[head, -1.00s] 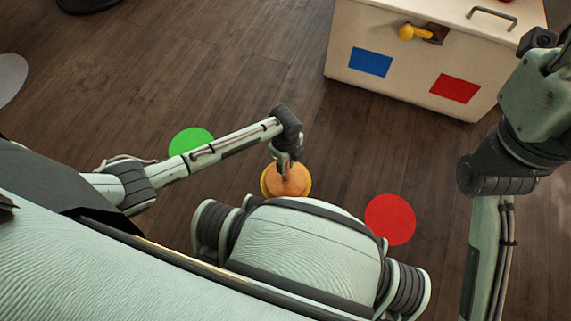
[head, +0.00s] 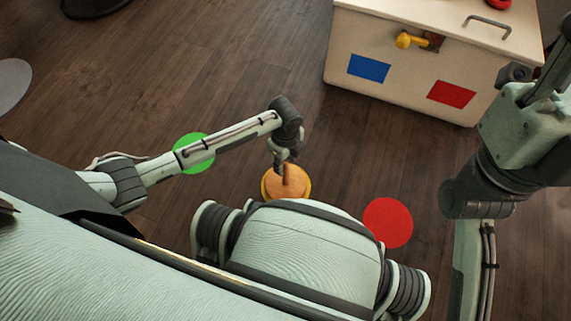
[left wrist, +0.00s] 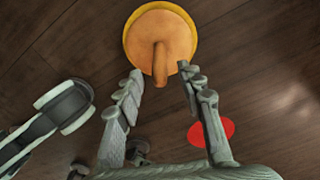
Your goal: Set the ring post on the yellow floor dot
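The ring post (head: 285,184) is an orange wooden disc with an upright peg. It stands on the floor over the yellow dot (head: 308,191), which shows only as a thin rim around its base. In the left wrist view the post (left wrist: 178,30) hides most of the yellow dot (left wrist: 128,38), with the rim showing at the left and top. My left gripper (head: 285,163) is above the post. In the left wrist view my left gripper (left wrist: 161,73) is open, its fingertips either side of the peg's top with gaps. My right gripper is out of view.
A red dot (head: 388,222) lies right of the post, and a green dot (head: 193,153) lies partly under my left forearm. A white cabinet (head: 400,92) with blue and red patches stands at the back right. The wooden floor between is clear.

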